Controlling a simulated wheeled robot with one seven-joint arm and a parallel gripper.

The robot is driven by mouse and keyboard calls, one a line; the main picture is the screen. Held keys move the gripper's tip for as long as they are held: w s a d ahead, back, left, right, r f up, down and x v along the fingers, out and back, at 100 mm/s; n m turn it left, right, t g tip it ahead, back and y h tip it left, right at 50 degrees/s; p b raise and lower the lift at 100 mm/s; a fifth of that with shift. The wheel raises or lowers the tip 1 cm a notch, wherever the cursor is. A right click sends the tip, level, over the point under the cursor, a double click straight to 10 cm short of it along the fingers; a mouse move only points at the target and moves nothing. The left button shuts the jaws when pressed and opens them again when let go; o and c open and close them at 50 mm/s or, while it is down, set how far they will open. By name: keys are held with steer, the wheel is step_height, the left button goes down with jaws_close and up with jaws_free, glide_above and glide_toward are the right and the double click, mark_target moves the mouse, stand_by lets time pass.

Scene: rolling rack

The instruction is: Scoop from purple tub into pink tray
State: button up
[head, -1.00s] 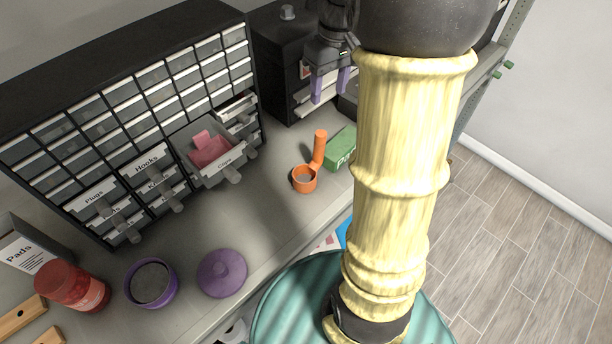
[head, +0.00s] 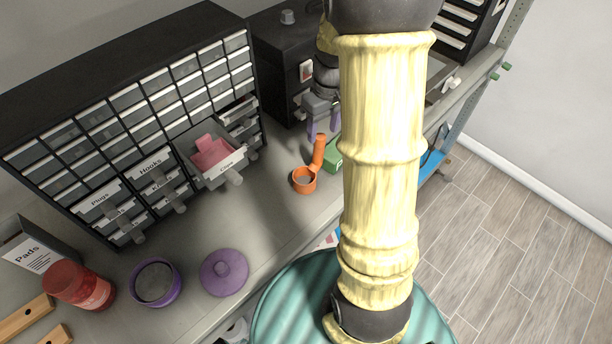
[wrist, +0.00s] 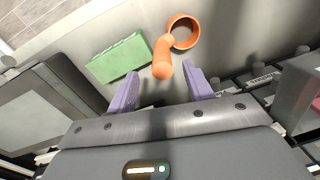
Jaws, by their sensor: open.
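The orange scoop (head: 305,179) stands on the shelf with its handle pointing up; in the wrist view the scoop (wrist: 183,32) has its handle end towards my gripper. My gripper (head: 322,131) is open and empty, just behind and above the handle; in the wrist view the handle shows between and beyond the purple fingertips of my gripper (wrist: 160,82). The purple tub (head: 155,284) is open at the front left, with dark contents. Its purple lid (head: 224,272) lies beside it. The pink tray (head: 213,154) sits in a pulled-out drawer of the cabinet.
A green box (head: 333,157) lies right of the scoop and also shows in the wrist view (wrist: 120,57). Open drawers (head: 160,187) jut from the cabinet. The shelf between scoop and lid is clear.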

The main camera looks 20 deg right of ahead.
mark_target(320, 148)
steer(key=shift+a+f, duration=0.1)
steer(key=shift+f, duration=0.9)
steer(key=shift+a+f+p, duration=0.15)
steer(key=shift+f+p, duration=0.45)
steer(key=shift+f, duration=0.7)
steer(key=shift+a+f+p, duration=0.15)
steer(key=shift+f+p, duration=0.45)
steer(key=shift+f, duration=0.7)
steer(key=shift+c, duration=0.2)
jaws_close()
